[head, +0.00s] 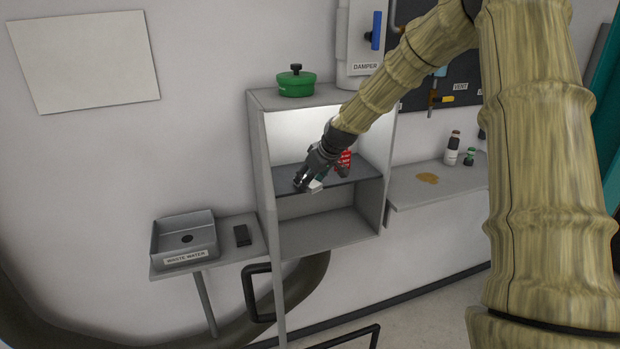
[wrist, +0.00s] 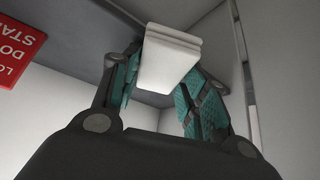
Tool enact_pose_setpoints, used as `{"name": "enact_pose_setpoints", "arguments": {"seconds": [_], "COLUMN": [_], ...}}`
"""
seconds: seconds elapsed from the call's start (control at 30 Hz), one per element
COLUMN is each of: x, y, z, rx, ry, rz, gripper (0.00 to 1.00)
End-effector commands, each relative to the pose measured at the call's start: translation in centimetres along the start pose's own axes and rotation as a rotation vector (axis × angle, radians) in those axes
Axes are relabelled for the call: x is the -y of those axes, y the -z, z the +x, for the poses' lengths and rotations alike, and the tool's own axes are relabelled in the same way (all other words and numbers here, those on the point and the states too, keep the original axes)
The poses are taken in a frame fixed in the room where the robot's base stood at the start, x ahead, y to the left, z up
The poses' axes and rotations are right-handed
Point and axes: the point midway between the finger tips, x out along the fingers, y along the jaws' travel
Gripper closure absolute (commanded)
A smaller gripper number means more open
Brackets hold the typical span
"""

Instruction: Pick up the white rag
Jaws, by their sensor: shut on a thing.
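The white rag (wrist: 168,62) is a small folded white block between the teal-padded fingers in the wrist view. In the head view the rag (head: 315,186) shows small and pale at the fingertips. My gripper (head: 308,182) is at the front of the cabinet's middle shelf, and it also shows in the wrist view (wrist: 160,90), shut on the rag. The fingers hide part of the rag. I cannot tell from these views whether the rag still touches the shelf.
The grey open cabinet (head: 262,170) has side walls close around my gripper. A red sign with white lettering (head: 344,162) stands on the shelf beside it. A green pot (head: 296,82) sits on top. A waste-water basin (head: 184,240) is at the left, a stained side shelf (head: 410,192) at the right.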

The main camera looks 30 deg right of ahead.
Motion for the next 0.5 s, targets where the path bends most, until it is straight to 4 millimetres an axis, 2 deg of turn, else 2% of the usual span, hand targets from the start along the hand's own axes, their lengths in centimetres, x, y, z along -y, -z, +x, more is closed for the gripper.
{"name": "enact_pose_setpoints", "arguments": {"seconds": [0.13,0.17,0.27,0.5], "x": [0.07,0.07,0.05,0.01], "y": [-0.50,-0.50,-0.50,-0.28], "z": [0.28,0.28,0.28,0.17], "rx": [0.008,0.008,0.008,0.004], "ry": [0.003,0.003,0.003,0.001], "rz": [0.003,0.003,0.003,0.002], "gripper": [0.79,0.51,0.32,0.31]}}
